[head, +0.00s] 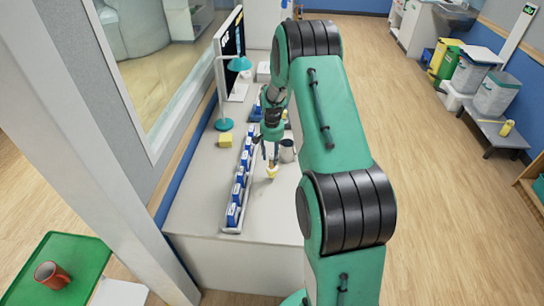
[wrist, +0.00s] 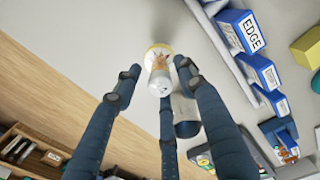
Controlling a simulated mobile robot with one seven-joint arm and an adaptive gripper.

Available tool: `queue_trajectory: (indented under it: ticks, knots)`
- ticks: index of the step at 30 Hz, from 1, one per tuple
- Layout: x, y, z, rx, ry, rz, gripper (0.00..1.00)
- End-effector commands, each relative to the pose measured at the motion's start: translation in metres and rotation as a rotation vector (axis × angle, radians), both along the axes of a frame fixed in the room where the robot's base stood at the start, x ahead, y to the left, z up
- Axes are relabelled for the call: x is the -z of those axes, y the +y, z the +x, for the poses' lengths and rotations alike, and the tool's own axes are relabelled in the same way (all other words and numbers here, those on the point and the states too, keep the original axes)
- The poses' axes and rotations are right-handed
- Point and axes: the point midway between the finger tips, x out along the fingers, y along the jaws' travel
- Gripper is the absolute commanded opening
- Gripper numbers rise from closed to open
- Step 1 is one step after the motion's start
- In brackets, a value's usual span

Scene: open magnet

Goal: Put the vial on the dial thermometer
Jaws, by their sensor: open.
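A small pale vial (wrist: 160,83) with an orange-brown marking stands between my fingers in the wrist view. A yellow-rimmed round piece (wrist: 157,49) shows at its far end; I cannot tell whether this is the dial thermometer or part of the vial. In the head view the small pale yellow vial area (head: 271,171) is on the white counter below my gripper (head: 270,160). My gripper is open, its fingers spread around the vial (wrist: 158,73), with gaps at the left and right fingertips. No dial face can be made out.
A grey metal cup (head: 287,151) stands close to the right of my gripper. A rack of blue-and-white boxes (head: 238,190) runs along the left. The front of the counter (head: 250,250) is clear.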

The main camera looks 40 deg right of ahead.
Motion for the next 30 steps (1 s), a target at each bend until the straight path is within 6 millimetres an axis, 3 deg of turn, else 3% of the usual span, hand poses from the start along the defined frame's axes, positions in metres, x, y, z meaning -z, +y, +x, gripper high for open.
queue_trajectory:
  ticks: [11,30]
  knots:
    - [-0.02,-0.001,0.001,0.0,-0.003,-0.001,0.41]
    - [-0.112,0.0,0.0,0.0,-0.001,-0.001,0.41]
